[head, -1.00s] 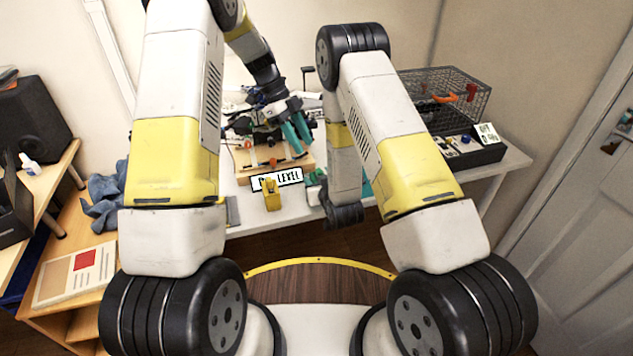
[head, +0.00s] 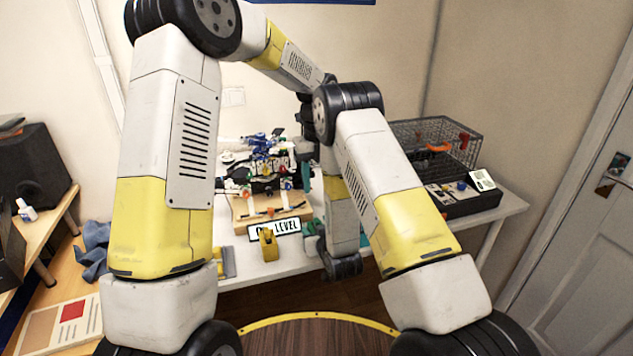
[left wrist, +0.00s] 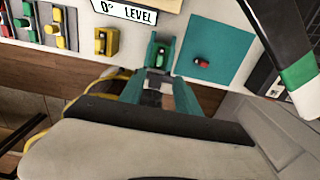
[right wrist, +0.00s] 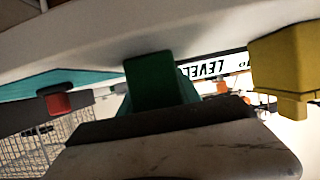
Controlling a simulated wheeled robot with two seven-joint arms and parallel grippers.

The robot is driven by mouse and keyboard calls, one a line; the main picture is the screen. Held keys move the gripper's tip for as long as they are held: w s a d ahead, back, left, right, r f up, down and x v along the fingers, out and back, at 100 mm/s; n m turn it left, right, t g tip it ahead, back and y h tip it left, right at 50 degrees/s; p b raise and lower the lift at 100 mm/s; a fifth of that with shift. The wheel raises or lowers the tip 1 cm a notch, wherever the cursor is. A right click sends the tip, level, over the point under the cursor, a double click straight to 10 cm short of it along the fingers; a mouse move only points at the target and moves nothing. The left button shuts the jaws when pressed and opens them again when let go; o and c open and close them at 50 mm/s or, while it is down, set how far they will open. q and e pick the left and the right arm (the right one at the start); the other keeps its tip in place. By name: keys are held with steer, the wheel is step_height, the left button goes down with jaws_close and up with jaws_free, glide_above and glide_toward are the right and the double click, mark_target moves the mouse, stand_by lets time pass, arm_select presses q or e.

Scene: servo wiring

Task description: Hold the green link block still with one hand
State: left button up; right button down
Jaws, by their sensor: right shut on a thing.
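The green link block (right wrist: 148,78) shows in the right wrist view directly in front of my right gripper (right wrist: 150,98), which is shut on it. In the left wrist view the green block (left wrist: 161,58) sits at the table's front part, between a yellow block and a teal mat. In the head view it is small and partly hidden by my right arm. My left gripper (left wrist: 157,92) shows two teal fingers spread apart, with nothing clearly held. In the head view the left arm reaches over behind the right arm, so the gripper is mostly hidden.
The yellow block (head: 268,243) stands before the "0° LEVEL" sign (head: 274,227). A wooden board (head: 262,209) with servo parts lies behind. The teal mat (left wrist: 212,48) carries a red piece. A wire basket (head: 437,145) and dark tray (head: 455,196) stand at the right.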

mark_target(317, 220)
arm_select(q)
step_height(317, 220, down, 12)
steer(key=shift+r, duration=0.15)
stand_by(0.3)
steer(key=c, duration=0.8)
jaws_close()
